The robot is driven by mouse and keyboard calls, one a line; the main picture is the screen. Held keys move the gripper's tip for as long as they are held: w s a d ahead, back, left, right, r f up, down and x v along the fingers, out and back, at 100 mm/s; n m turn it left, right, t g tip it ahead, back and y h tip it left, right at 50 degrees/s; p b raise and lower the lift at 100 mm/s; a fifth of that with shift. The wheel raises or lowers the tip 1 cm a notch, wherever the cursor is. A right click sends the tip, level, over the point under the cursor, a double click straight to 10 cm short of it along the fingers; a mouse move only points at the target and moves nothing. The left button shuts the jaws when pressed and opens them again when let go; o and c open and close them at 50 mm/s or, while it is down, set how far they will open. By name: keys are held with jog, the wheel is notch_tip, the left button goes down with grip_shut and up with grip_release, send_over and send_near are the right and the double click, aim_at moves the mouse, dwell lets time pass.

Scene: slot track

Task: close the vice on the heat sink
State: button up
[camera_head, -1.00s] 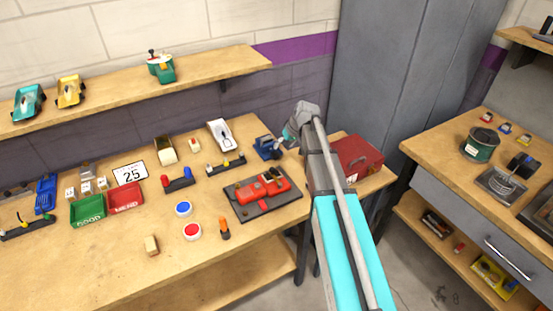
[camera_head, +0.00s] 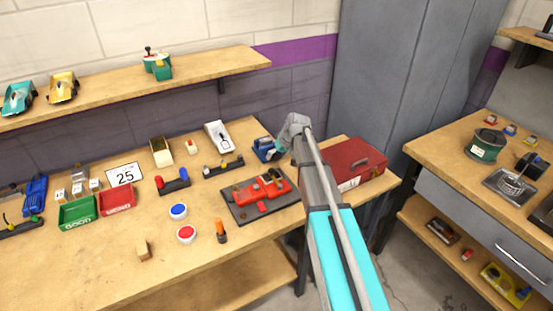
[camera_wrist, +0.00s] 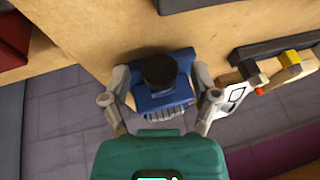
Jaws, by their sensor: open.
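The blue vice (camera_head: 267,149) stands at the right end of the workbench, partly hidden by my gripper. My gripper (camera_wrist: 161,88) is open, with one finger on each side of the vice. I cannot tell whether the fingers touch it. In the head view my gripper (camera_head: 282,146) is just right of the vice.
A red car on a dark plate (camera_head: 233,208) lies in front of the vice. A black rack with coloured handles (camera_head: 222,166) is to its left. A red toolbox (camera_head: 362,168) stands to the right. Green (camera_head: 78,214) and red (camera_head: 116,200) trays are further left.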

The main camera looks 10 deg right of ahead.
dwell(0.3)
grip_shut()
dwell(1.2)
grip_release()
dwell(0.4)
